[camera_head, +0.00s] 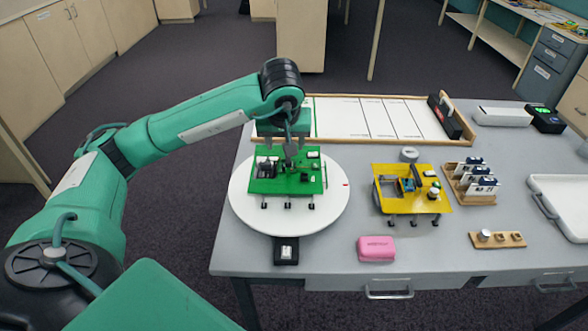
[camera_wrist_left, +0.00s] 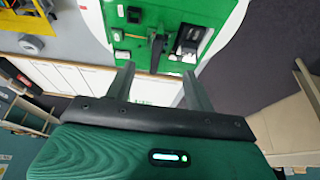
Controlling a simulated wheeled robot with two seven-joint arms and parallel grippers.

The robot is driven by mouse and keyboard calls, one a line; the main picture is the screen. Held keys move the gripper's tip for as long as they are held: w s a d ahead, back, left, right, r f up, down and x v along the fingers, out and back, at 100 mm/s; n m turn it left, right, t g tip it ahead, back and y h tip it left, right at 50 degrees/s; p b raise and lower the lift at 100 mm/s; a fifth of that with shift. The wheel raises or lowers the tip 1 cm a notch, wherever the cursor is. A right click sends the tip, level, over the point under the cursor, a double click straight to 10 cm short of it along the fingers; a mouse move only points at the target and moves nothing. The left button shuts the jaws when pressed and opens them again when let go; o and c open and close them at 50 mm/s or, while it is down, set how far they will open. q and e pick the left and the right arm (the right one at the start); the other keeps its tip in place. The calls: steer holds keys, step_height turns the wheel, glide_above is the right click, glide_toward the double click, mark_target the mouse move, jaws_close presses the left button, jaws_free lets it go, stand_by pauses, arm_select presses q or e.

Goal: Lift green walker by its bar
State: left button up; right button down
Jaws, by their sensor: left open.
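The green walker (camera_head: 285,185) is a green board on short black legs, with small black and white parts on top. It stands on a round white disc (camera_head: 245,210) on the table. In the left wrist view its green board (camera_wrist_left: 118,15) fills the top middle, with a dark upright bar (camera_wrist_left: 157,48) on it. My left gripper (camera_head: 290,155) is over the walker's far part, pointing down. In the wrist view its open fingers (camera_wrist_left: 157,74) stand either side of the bar's line. Whether they reach around the bar I cannot tell. My right gripper is not in view.
A yellow walker (camera_head: 395,200) stands to the right. A pink box (camera_head: 376,248) and a small black device (camera_head: 286,250) are near the front edge. A wood-framed white board (camera_head: 340,117) lies behind. A wooden rack (camera_head: 458,190) and a white tray (camera_head: 558,190) are further right.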

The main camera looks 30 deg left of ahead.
mark_target(287, 169)
arm_select(q)
steer(key=x, duration=0.4)
steer(key=shift+w+f, duration=0.2)
steer(key=shift+f, duration=0.15)
steer(key=x, duration=0.4)
steer(key=shift+w+a+f+p, duration=0.15)
steer(key=shift+w+f+p, duration=0.1)
steer(key=shift+p, duration=0.1)
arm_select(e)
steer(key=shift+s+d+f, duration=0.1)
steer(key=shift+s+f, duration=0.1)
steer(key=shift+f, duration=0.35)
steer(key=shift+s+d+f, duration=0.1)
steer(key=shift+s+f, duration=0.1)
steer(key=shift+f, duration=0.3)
arm_select(q)
steer(key=c, duration=0.7)
steer(key=shift+r, duration=0.1)
steer(key=shift+c, duration=0.7)
